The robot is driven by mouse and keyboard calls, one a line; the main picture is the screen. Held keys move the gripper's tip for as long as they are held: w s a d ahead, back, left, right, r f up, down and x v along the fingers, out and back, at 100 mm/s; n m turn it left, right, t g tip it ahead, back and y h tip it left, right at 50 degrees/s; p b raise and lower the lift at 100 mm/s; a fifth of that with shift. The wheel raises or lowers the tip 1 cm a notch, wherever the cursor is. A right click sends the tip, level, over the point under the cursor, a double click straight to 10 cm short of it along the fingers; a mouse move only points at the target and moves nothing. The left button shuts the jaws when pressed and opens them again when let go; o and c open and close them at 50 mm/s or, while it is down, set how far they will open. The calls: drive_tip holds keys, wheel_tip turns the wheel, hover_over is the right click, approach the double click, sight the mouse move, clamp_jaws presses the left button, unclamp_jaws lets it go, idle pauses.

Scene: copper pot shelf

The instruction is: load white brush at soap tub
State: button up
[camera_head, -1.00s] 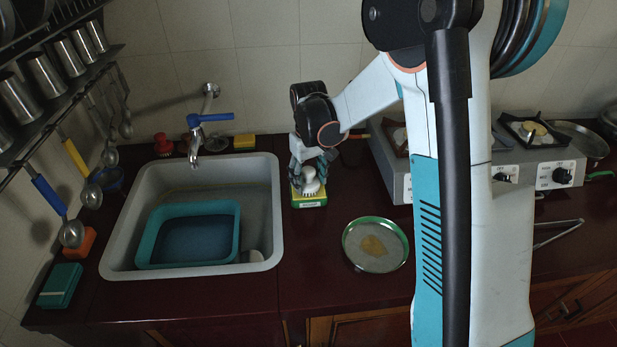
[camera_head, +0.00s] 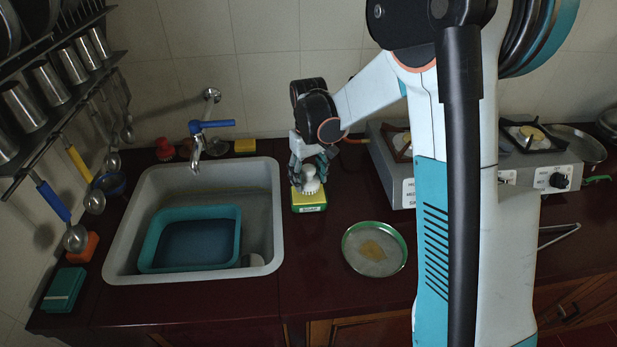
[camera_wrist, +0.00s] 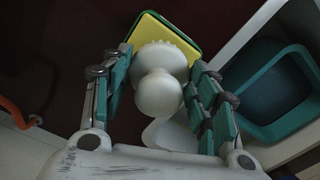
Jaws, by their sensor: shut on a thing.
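The white brush (camera_head: 310,184) has a round knob handle and a bristled head. It also shows in the wrist view (camera_wrist: 159,92), between the two fingers of my gripper (camera_head: 311,172). The gripper, also in the wrist view (camera_wrist: 164,78), is shut on the brush and points down. The soap tub (camera_head: 309,207) is a green box with a yellow top, on the dark counter right of the sink. Its yellow face and green rim (camera_wrist: 190,24) show behind the brush head in the wrist view. The brush is over the tub; whether the bristles touch it is hard to tell.
A grey sink (camera_head: 269,215) holding a teal basin (camera_head: 236,232) lies to the left, with a blue-handled tap (camera_head: 198,135) behind. A green-rimmed plate (camera_head: 402,263) is at front right. A stove (camera_head: 405,190) stands further right.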

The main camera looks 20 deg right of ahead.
sight(309, 168)
drive_tip(key=shift+r+p, duration=1.2)
drive_tip(key=shift+r, duration=0.95)
